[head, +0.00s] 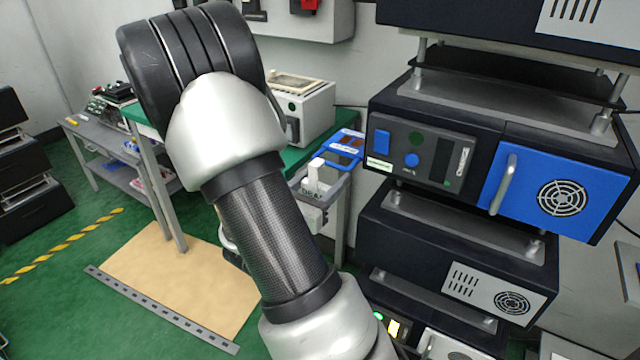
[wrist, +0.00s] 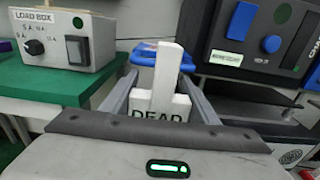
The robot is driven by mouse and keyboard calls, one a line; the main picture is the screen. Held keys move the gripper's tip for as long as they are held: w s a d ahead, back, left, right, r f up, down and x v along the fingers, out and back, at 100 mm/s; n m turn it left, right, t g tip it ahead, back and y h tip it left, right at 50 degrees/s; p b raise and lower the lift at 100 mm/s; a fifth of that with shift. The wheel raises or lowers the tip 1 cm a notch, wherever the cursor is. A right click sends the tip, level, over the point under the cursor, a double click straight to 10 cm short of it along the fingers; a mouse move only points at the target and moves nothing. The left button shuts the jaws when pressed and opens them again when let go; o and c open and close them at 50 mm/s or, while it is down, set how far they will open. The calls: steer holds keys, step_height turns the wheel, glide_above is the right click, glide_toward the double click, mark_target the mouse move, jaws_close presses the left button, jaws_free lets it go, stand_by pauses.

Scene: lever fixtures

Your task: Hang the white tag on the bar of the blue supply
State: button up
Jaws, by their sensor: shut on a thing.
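The white tag (wrist: 160,105) stands upright between the two fingers of my gripper (wrist: 161,92) in the wrist view, with DEAD lettered on its lower block. My gripper is shut on it. In the head view the tag (head: 315,176) shows as a small white piece just right of my arm; my arm hides part of the gripper. The blue supply (head: 600,180) is at the right, with a blue front panel, a round vent and an upright pale bar (head: 503,184). The tag is well left of the bar and apart from it. The bar is out of the wrist view.
Dark units are stacked above and below the blue supply (head: 455,262). A white load box (wrist: 65,38) stands on a green bench (wrist: 50,85) at the left. A blue-framed item (head: 345,150) is behind the tag. A tan mat (head: 180,275) lies on the floor.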

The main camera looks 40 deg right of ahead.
steer(key=shift+x, duration=2.75)
steer(key=shift+f+b, duration=1)
steer(key=shift+b, duration=0.05)
steer(key=o, duration=1.1)
steer(key=p+v, duration=0.2)
steer(key=v, duration=1.5)
steer(key=shift+a+p, duration=0.15)
steer(key=shift+p, duration=0.15)
